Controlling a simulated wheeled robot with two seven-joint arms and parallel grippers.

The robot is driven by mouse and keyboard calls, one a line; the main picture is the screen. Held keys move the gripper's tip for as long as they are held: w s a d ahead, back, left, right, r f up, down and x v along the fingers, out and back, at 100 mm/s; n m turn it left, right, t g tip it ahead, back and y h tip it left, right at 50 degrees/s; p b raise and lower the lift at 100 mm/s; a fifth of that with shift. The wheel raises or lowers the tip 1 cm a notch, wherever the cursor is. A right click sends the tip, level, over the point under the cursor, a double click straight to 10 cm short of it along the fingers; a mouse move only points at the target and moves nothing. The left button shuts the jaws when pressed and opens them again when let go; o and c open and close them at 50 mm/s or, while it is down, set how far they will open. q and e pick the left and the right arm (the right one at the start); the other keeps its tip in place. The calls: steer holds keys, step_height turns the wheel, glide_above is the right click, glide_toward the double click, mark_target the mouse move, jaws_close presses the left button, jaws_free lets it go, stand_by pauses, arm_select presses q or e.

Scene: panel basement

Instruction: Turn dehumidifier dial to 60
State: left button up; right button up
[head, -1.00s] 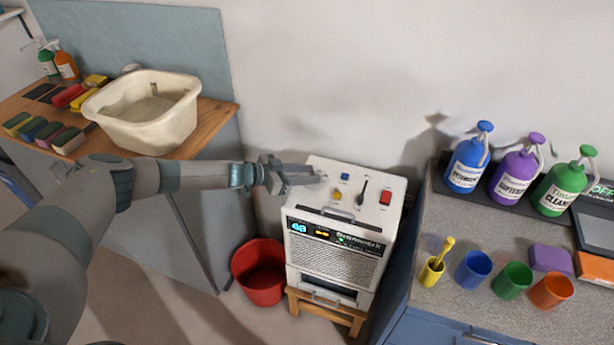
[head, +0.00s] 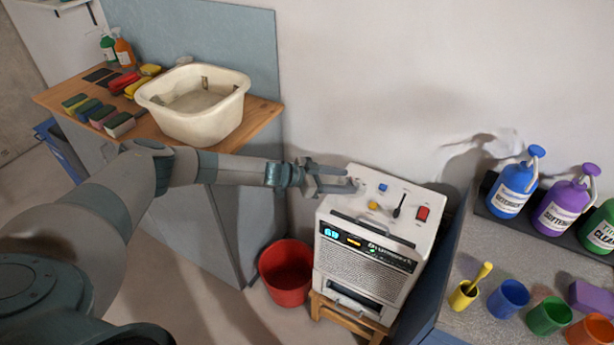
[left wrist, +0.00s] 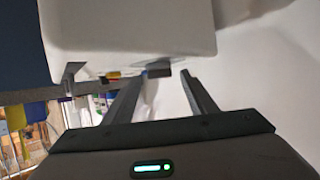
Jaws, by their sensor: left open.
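The white dehumidifier (head: 366,254) stands on a small wooden stool, with its controls on the top panel. My left gripper (head: 352,181) is open at the left edge of that panel. A small grey knob, apparently the dial (head: 358,183), shows by its fingertips; I cannot tell whether they touch it. In the left wrist view the open fingers (left wrist: 160,82) point at a dark knob (left wrist: 160,69) on the white body (left wrist: 130,28). The lit blue display (head: 331,234) is too small to read surely. The dial's markings cannot be read. My right gripper is out of view.
Beside the dial are a yellow knob (head: 373,205), a black lever (head: 399,207) and a red switch (head: 422,214). A red bucket (head: 286,274) stands left of the dehumidifier. A counter with bottles and cups is close on the right; a wooden worktop with a cream basin (head: 195,110) is left.

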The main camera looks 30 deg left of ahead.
arm_select(q)
steer(key=b+v, duration=0.2)
steer(key=v, duration=1.4)
steer(key=shift+s+a, duration=0.15)
steer(key=shift+a, duration=0.05)
steer(key=shift+r, duration=0.1)
